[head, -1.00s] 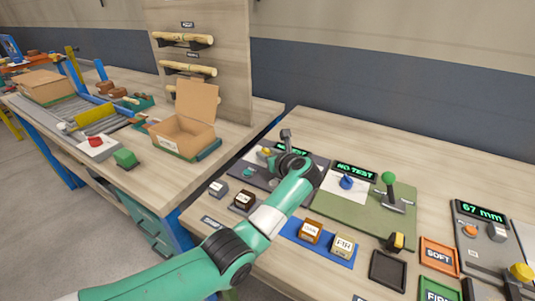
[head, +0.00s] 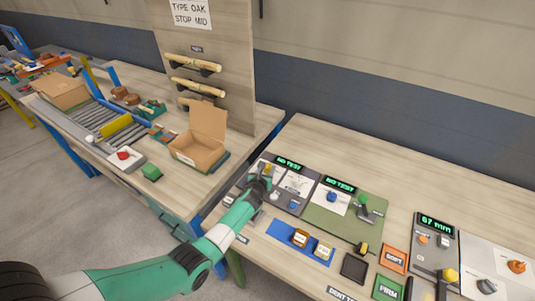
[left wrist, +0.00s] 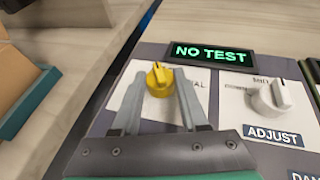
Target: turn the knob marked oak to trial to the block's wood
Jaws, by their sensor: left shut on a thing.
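A yellow knob (head: 268,167) sits at the back left of the grey panel (head: 315,181) with the left NO TEST display (head: 289,162). In the left wrist view the yellow knob (left wrist: 158,76) stands between the two fingers of my left gripper (left wrist: 160,88), which is shut on it. The white label under it is mostly hidden; only its last letters, "AL", show. In the head view my left gripper (head: 266,176) reaches this knob from the front. My right gripper is out of view.
A white knob (left wrist: 270,97) marked ADJUST is right of the yellow one. A green panel (head: 347,222) with a blue knob (head: 331,197) and a green lever (head: 362,201) stands beside. A sign (head: 190,13) reads "TYPE OAK STOP MID". An open carton (head: 197,150) is at left.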

